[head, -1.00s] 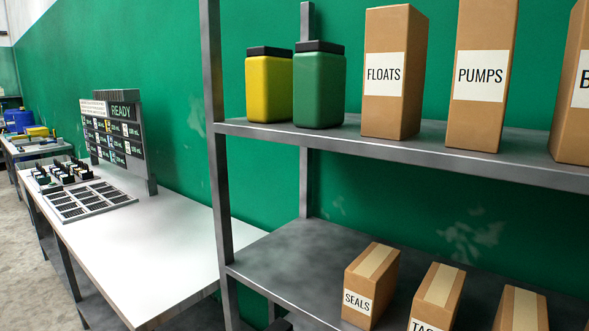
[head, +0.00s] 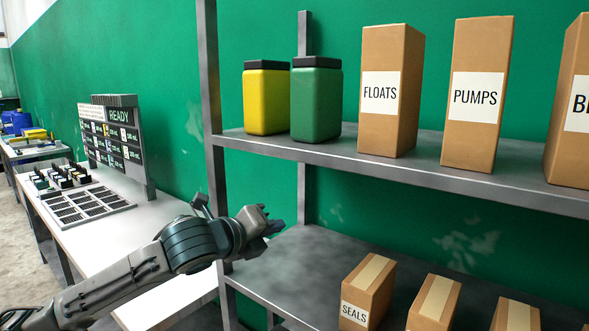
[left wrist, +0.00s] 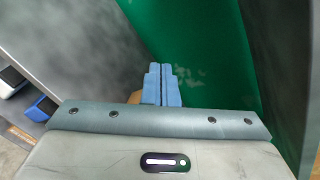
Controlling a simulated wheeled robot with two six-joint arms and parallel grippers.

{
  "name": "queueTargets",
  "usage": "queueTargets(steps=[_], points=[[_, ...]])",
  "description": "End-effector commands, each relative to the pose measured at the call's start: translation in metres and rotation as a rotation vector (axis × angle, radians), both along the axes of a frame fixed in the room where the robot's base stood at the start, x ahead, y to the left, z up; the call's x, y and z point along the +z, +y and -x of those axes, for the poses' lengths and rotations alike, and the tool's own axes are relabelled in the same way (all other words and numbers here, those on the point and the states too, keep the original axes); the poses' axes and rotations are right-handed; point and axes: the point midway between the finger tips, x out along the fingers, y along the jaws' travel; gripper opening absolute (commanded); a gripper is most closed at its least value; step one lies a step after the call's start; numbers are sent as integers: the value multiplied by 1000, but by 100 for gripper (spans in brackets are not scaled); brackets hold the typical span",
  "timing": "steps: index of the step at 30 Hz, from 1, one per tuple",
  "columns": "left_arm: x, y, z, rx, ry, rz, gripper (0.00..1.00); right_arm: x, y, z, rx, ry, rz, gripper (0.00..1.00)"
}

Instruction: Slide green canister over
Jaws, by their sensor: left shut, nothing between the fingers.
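The green canister (head: 317,103) with a black lid stands upright on the upper shelf in the head view, just right of the yellow canister (head: 267,101), the two nearly touching. The FLOATS box (head: 389,105) stands to its right, with a small gap between. My left gripper (head: 268,222) is shut and empty, below the upper shelf's front edge and near the left post. In the left wrist view its blue fingers (left wrist: 162,88) are together. The canister does not show in the left wrist view. My right gripper is not in view.
The upper shelf (head: 345,160) also holds a PUMPS box (head: 475,100) and another box at the right edge. The lower shelf carries a SEALS box (head: 366,292) and other boxes. The left shelf post (head: 212,180) stands close to my arm. A white table (head: 150,230) is at left.

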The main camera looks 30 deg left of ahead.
Motion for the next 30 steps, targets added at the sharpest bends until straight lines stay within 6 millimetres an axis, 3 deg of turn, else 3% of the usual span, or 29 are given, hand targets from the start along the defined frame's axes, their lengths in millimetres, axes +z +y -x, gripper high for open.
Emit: queueTargets(steps=[1,3,6,10,17,30], points=[[40,1,8,-33,-60,-137,0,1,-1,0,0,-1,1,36],[82,0,22,-74,-125,-313,0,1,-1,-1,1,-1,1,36],[130,-3,44,-108,-197,-537,0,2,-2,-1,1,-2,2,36],[171,-6,70,-126,-258,-755,0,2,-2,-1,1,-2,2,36],[198,-9,89,-134,-293,-913,0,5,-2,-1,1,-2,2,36],[201,-12,60,-138,-295,-911,0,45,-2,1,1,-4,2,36]])
